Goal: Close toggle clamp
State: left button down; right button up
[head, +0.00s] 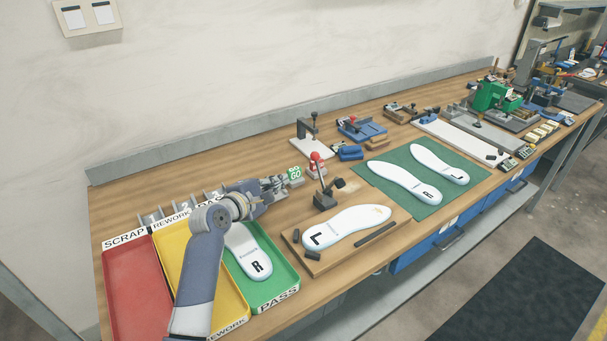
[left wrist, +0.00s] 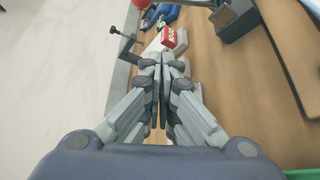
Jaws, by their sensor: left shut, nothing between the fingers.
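The toggle clamp (head: 325,198) has a dark base and a lever with a red ball knob (head: 315,156). It stands at the back edge of a wooden fixture board (head: 320,268). The lever stands up, leaning back to the left. A white insole marked L (head: 345,228) lies on the board. My left gripper (head: 281,187) is shut and empty, to the left of the clamp and apart from it. In the left wrist view the shut fingers (left wrist: 160,62) point at small blocks, and a dark block, apparently the clamp base (left wrist: 238,20), is at upper right. My right gripper is out of view.
A green GO block (head: 294,174) and a red-and-white block (left wrist: 174,38) are close to my left fingertips. Red, yellow and green trays (head: 275,302) lie at the left. A green mat (head: 395,203) with two insoles lies to the right. A grey rail borders the wall.

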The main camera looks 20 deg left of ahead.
pick_arm(q)
jog(key=x, duration=0.9)
jog(key=shift+w+d, duration=0.15)
jog(key=shift+w, duration=0.15)
jog(key=d+r+p, duration=0.1)
jog(key=s+d+r+p, duration=0.1)
jog(key=d, duration=0.1)
jog(key=shift+s, duration=0.2)
jog(key=shift+f, duration=0.1)
